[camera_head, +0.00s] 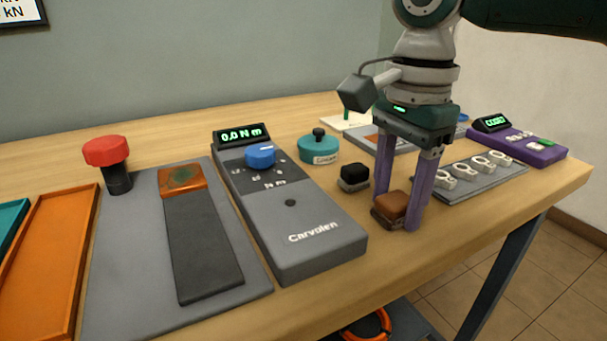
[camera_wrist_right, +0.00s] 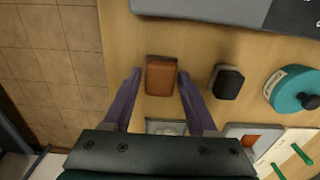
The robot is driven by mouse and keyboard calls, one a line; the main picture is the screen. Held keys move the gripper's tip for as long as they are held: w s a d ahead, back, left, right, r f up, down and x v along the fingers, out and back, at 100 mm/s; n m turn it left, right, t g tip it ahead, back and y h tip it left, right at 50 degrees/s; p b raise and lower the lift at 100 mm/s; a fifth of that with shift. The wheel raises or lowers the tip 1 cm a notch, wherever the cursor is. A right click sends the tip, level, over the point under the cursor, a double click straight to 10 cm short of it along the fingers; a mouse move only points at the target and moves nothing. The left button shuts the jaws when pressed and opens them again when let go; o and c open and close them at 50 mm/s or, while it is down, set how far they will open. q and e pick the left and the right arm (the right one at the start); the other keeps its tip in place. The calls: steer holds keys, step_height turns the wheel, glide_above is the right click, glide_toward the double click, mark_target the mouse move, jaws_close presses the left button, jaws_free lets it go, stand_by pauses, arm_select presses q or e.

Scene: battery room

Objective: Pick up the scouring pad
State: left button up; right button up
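A small brown block (camera_head: 391,206) with a darker base, which looks like the scouring pad, lies on the wooden table near its front edge. It also shows in the right wrist view (camera_wrist_right: 160,78). My right gripper (camera_head: 399,209) points down with its two purple fingers on either side of the block. In the right wrist view, my right gripper (camera_wrist_right: 158,74) is open, with a narrow gap between each fingertip and the block. My left gripper is in neither view.
A black block (camera_head: 353,177) and a teal round container (camera_head: 318,149) stand close by. A grey Carvolen meter (camera_head: 300,215) lies to the left. A grey rack with several light pieces (camera_head: 464,184) and a purple device (camera_head: 528,148) are to the right.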

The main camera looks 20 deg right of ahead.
mark_target(397, 199)
jaws_close()
stand_by(0.3)
step_height(397, 199, up, 20)
steer(key=p, duration=0.4)
steer(key=shift+p, duration=0.35)
